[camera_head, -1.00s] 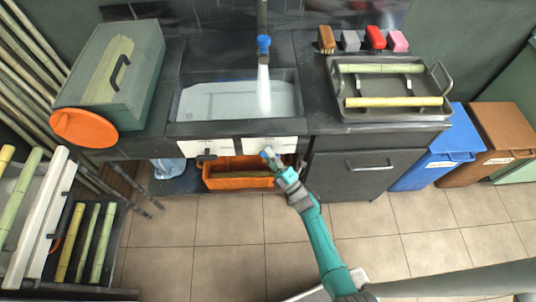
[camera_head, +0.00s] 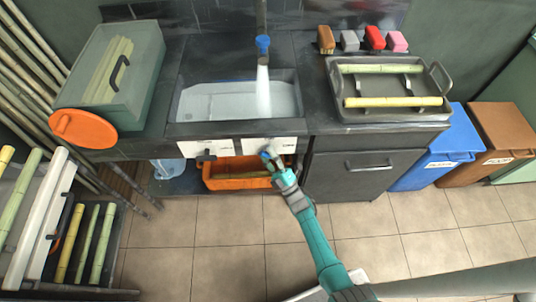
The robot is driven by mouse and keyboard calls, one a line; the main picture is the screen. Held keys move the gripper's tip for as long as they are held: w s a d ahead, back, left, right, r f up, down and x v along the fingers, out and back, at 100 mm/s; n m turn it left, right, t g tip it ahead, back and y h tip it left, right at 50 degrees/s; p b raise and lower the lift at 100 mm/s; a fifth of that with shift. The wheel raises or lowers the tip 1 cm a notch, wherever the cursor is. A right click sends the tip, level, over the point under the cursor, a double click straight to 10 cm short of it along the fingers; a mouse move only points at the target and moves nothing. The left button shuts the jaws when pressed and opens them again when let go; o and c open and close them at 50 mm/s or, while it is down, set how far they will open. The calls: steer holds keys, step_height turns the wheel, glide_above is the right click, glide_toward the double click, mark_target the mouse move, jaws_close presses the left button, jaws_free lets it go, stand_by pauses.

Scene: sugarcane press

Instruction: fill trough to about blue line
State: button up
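The trough (camera_head: 205,102) is a pale basin set in the dark counter at the back. A white stream of water (camera_head: 263,92) falls into it from the tap with a blue collar (camera_head: 263,44). I cannot make out a blue line or the exact water level. Two white control panels are on the counter front below the trough; the left one has a dark handle (camera_head: 206,155). My gripper (camera_head: 268,158) is in front of the right panel (camera_head: 285,147), at its lower edge. The gripper covers whatever control is there, and its fingers are too small to read.
An orange crate (camera_head: 225,178) sits below the panels. A lidded box of cane (camera_head: 112,80) is on the counter left, a rack tray (camera_head: 392,112) on the right. Blue (camera_head: 440,160) and brown (camera_head: 500,140) bins stand at right. The tiled floor is clear.

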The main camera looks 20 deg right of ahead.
steer(key=v, duration=1.2)
stand_by(3.2)
